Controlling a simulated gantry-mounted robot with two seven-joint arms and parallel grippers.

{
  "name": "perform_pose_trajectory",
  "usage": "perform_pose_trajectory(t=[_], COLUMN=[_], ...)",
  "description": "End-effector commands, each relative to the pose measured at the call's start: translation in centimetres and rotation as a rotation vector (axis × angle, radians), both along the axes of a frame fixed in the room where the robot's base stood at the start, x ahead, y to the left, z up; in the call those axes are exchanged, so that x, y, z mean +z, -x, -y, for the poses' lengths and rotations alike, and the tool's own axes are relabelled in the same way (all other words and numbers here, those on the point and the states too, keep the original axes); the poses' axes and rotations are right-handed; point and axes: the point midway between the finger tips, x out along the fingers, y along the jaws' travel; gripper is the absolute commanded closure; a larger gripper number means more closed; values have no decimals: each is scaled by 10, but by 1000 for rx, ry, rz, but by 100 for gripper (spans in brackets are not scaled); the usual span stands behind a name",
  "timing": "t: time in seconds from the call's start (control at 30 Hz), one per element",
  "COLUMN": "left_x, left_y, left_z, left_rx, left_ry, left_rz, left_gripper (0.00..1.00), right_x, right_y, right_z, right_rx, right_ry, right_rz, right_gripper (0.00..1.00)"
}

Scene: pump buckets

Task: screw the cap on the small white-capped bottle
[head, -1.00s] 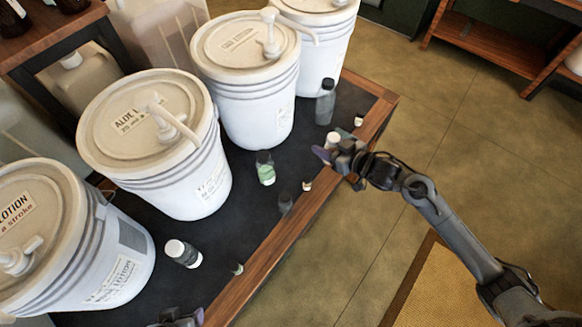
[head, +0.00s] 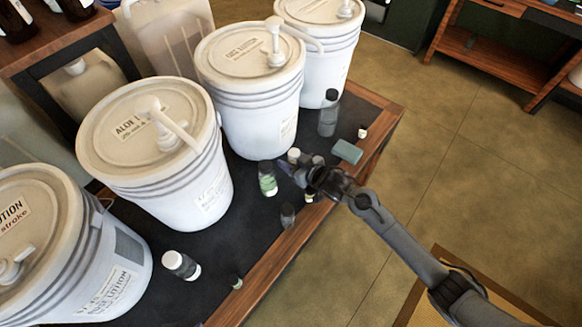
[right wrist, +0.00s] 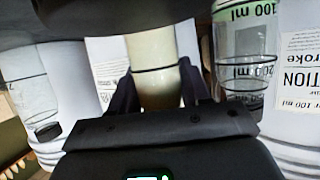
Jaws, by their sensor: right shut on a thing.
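My right gripper (head: 299,171) is shut on a small bottle, whose white top (head: 293,155) shows just beyond the fingers in the head view. In the right wrist view the held bottle (right wrist: 155,85) is cream-coloured, with a thin dark ring, between the two dark fingers. The gripper hides most of it in the head view, and I cannot tell how its cap sits. Another white-capped bottle (head: 181,265) lies tilted at the front left. Small white-topped pieces stand near the right edge (head: 362,132) and below my gripper (head: 309,197). My left gripper is out of view.
Several large white pump buckets (head: 150,150) line the back of the dark table. A green-labelled bottle (head: 267,180), a dark vial (head: 287,215), a grey bottle (head: 329,115) and a green block (head: 346,151) stand nearby. The wooden edge (head: 275,265) runs along the front.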

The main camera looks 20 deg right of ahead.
Motion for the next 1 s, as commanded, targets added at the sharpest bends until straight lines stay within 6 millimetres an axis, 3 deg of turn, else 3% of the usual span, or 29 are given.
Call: perform_pose_trajectory(t=[0.27,0.6,1.0], left_x=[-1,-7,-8], left_y=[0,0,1], left_z=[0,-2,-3], left_rx=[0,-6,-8], left_ry=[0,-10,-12], left_rz=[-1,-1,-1], left_gripper=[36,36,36], right_x=[-3,-39,-42], right_y=[0,0,0], right_z=[0,1,1], right_rx=[0,0,-1], right_ry=[0,0,0], right_rz=[0,1,1], right_gripper=[100,100,100])
